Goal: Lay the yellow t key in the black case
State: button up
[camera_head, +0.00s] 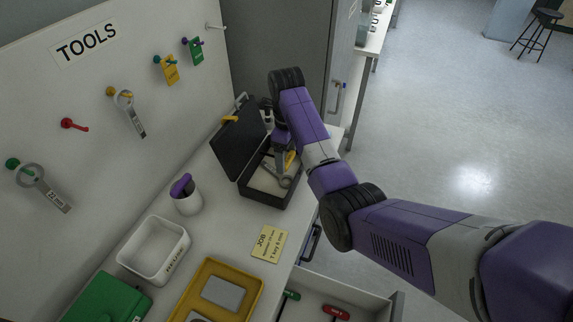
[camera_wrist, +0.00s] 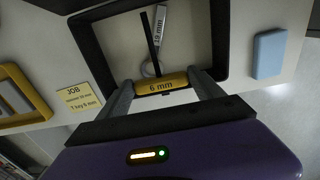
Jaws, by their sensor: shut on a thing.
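The yellow t key (camera_wrist: 161,87) has a yellow handle marked "6 mm" and a black shaft. My gripper (camera_wrist: 162,82) is shut on the handle, one finger at each end, and the shaft points into the black case (camera_wrist: 92,66). In the head view, my gripper (camera_head: 286,160) is over the open case (camera_head: 262,196), with a bit of the yellow handle (camera_head: 291,157) showing. The case lid (camera_head: 238,142) stands open on the left. A grey wrench (camera_wrist: 160,28) lies inside the case. I cannot tell whether the key touches the case floor.
A job card (camera_head: 269,243), a white bin (camera_head: 154,250), a cup (camera_head: 186,200) and a yellow tray (camera_head: 255,290) stand on the bench. A drawer (camera_head: 370,308) with green and red t keys is open below. A blue block (camera_wrist: 269,54) lies beside the case. Tools hang on the wall board.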

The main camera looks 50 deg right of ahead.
jog(key=shift+f, duration=2.15)
jog(key=shift+f, duration=0.4)
jog(key=shift+f, duration=0.2)
jog(key=o, duration=1.4)
